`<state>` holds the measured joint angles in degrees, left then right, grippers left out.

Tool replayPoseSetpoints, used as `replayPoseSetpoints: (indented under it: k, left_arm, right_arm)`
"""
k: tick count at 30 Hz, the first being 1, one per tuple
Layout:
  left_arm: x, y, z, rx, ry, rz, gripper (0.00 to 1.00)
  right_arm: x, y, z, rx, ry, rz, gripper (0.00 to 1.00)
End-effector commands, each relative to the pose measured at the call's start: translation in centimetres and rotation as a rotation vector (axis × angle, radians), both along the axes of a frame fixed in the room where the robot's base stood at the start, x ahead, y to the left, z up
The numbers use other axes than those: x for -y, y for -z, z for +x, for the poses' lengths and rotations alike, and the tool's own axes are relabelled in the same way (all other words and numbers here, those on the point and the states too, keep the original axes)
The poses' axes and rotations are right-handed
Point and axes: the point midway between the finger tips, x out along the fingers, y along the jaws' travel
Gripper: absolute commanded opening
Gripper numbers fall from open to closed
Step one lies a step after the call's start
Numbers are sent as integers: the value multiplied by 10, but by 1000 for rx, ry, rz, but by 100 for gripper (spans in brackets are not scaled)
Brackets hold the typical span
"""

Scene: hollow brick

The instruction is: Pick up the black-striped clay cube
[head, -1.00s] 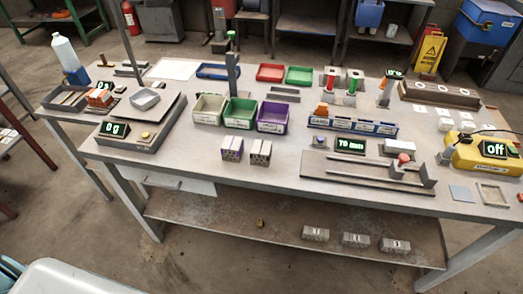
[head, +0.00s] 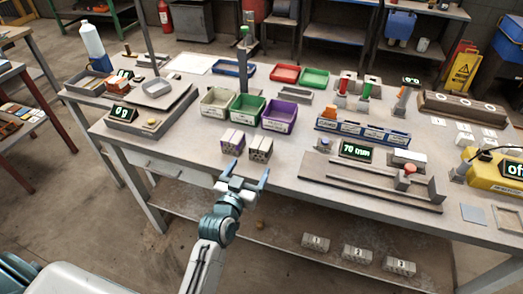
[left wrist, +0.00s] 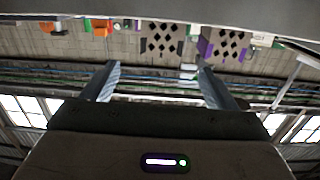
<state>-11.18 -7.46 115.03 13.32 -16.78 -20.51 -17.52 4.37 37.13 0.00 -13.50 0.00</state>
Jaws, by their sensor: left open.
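The black-striped clay cube (head: 260,149) stands near the front edge of the workbench, pale with dark stripes and holes in its face. The purple-striped cube (head: 233,142) stands just left of it. My left gripper (head: 247,171) is open and empty, in front of both cubes by the bench's front edge. In the left wrist view, which looks upside down, the black-striped cube (left wrist: 162,39) shows beyond the open fingers, apart from them. The purple-striped cube (left wrist: 225,45) is to its right there. My right gripper is not in view.
Beige (head: 220,102), green (head: 247,107) and purple (head: 279,116) bins stand behind the cubes. A scale (head: 150,118) is to the left. A gauge with a 70 mm display (head: 356,151) is to the right. Numbered blocks (head: 357,254) lie on the lower shelf.

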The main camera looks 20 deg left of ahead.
Motion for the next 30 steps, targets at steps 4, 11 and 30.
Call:
replayPoseSetpoints:
  k: [4,11,30]
  left_arm:
    - [1,-7,15,37,-12,-6,80]
    - [2,-8,51,38,-12,-5,80]
    - [4,-7,113,36,-14,-5,80]
  right_arm:
    - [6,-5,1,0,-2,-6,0]
    - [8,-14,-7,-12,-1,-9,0]
    - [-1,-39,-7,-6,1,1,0]
